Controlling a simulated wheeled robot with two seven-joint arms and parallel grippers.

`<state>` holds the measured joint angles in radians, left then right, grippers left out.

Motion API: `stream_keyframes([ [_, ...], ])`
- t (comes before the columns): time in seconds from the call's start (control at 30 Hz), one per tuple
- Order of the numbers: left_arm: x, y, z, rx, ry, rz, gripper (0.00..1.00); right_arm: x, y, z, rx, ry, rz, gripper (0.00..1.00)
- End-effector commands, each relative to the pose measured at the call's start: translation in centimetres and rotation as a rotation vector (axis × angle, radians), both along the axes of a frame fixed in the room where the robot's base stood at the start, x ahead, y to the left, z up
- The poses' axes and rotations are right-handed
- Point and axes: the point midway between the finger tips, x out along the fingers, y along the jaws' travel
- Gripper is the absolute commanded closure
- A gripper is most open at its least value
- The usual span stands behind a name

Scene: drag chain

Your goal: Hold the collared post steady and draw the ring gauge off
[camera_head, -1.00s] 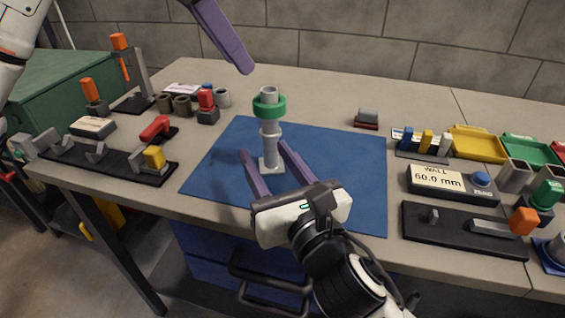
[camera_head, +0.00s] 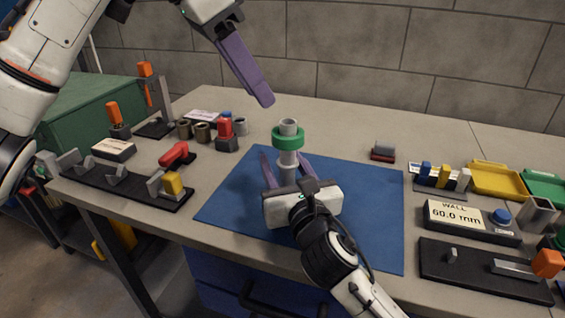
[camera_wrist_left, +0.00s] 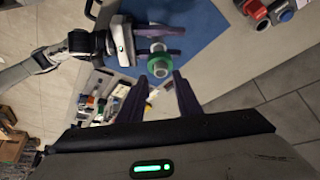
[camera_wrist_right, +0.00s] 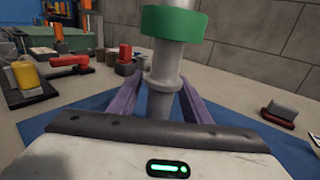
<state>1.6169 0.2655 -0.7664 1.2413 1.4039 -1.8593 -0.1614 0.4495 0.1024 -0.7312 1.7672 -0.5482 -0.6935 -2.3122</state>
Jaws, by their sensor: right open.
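The grey collared post (camera_head: 288,158) stands upright on the blue mat (camera_head: 350,195). The green ring gauge (camera_head: 288,138) sits around it near the top, above the collar; it also shows in the right wrist view (camera_wrist_right: 172,24). My right gripper (camera_head: 283,162) is open, with its purple fingers on either side of the post below the ring (camera_wrist_right: 160,82). I cannot see finger contact; the post's base is hidden in the head view. My left gripper (camera_head: 264,99) is above and left of the ring, empty; its spread fingers (camera_wrist_left: 160,76) show in the left wrist view.
A wall-reading display (camera_head: 455,215) and a black slide fixture (camera_head: 483,272) stand at right, with yellow (camera_head: 497,180) and green trays behind. A black fixture (camera_head: 120,185) and several small parts stand at left. The mat right of the post is clear.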

Motion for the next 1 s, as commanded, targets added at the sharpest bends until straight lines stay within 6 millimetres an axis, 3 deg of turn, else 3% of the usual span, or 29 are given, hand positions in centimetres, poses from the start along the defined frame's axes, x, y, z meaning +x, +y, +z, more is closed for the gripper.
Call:
stream_keyframes([
  [0.27, 0.0, 0.0, 0.0, 0.000, 0.000, 0.000, 0.69, 0.1, 0.0, 0.0, 0.000, 0.000, 0.000, 0.56],
  [0.53, 0.0, 0.0, 0.0, 0.000, 0.000, 0.000, 0.69, 0.1, 0.0, 0.0, 0.000, 0.000, 0.000, 1.00],
  [0.73, -0.3, -0.5, 0.6, 0.015, 0.014, 0.062, 0.37, 0.1, 0.0, 0.0, 0.000, 0.001, 0.001, 1.00],
  [1.0, -1.5, -2.0, 2.5, 0.071, 0.063, 0.385, 0.35, 0.1, 0.0, -0.1, 0.000, 0.001, 0.001, 1.00],
])
